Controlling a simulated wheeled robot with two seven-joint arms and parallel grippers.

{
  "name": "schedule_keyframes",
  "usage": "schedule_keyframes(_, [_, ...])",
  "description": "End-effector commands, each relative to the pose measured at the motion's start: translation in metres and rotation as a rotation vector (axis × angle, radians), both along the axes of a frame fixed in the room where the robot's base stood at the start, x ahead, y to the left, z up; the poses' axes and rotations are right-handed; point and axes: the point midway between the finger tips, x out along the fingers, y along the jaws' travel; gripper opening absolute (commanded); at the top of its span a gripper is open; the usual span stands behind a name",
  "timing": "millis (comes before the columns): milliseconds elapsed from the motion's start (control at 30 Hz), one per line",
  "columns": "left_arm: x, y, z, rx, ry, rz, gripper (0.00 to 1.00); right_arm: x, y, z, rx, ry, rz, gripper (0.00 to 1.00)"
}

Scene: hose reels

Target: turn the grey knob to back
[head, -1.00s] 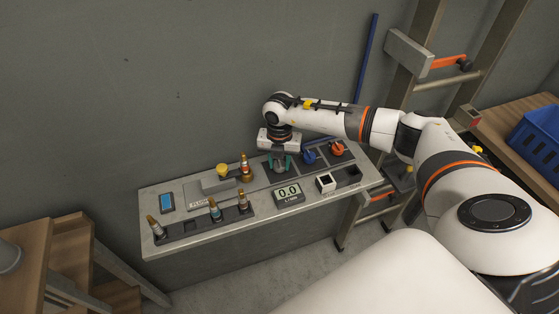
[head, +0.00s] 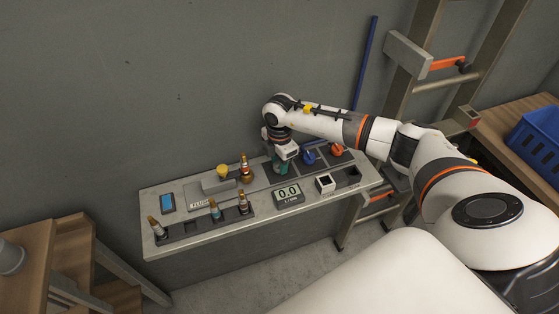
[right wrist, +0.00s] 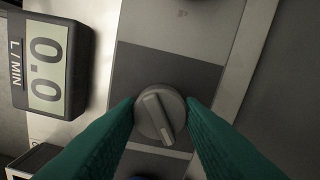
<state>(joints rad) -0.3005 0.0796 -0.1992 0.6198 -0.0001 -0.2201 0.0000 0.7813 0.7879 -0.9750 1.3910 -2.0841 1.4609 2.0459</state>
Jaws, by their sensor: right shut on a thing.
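The grey knob (right wrist: 172,112) shows in the right wrist view as a round dial with a raised bar. The bar slants from upper left to lower right. My right gripper (right wrist: 160,104) has its two green fingers against the knob's opposite sides, shut on it. In the head view my right gripper (head: 281,168) reaches down onto the panel, and it hides the grey knob there. My left gripper is not in view.
The panel (head: 262,218) carries a blue knob (head: 309,157), an orange knob (head: 337,150) and a display reading 0.0 (head: 288,193). Several brass nozzles stand to the left, one of them a near nozzle (head: 243,203). A ladder (head: 405,95) leans at the right.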

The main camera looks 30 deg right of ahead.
Motion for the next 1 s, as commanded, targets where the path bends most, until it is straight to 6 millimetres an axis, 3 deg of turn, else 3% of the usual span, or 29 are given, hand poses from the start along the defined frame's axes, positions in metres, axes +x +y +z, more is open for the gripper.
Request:
schedule_keyframes(300, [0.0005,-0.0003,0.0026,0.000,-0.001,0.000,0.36,0.0015,-0.0007,0.0022,-0.001,-0.005,-0.100,0.12])
schedule_keyframes(767, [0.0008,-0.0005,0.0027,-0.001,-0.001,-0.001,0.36,0.0020,-0.0007,0.0025,0.000,-0.006,-0.115,0.12])
schedule_keyframes(800, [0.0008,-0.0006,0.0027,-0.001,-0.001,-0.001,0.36,0.0020,-0.0007,0.0026,0.000,-0.006,-0.115,0.36])
schedule_keyframes(933, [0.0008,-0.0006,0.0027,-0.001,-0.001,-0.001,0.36,0.0016,-0.0006,0.0020,0.000,-0.005,-0.114,0.56])
schedule_keyframes(1000, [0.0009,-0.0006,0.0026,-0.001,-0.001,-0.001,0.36,0.0013,-0.0005,0.0016,0.000,-0.004,-0.114,0.56])
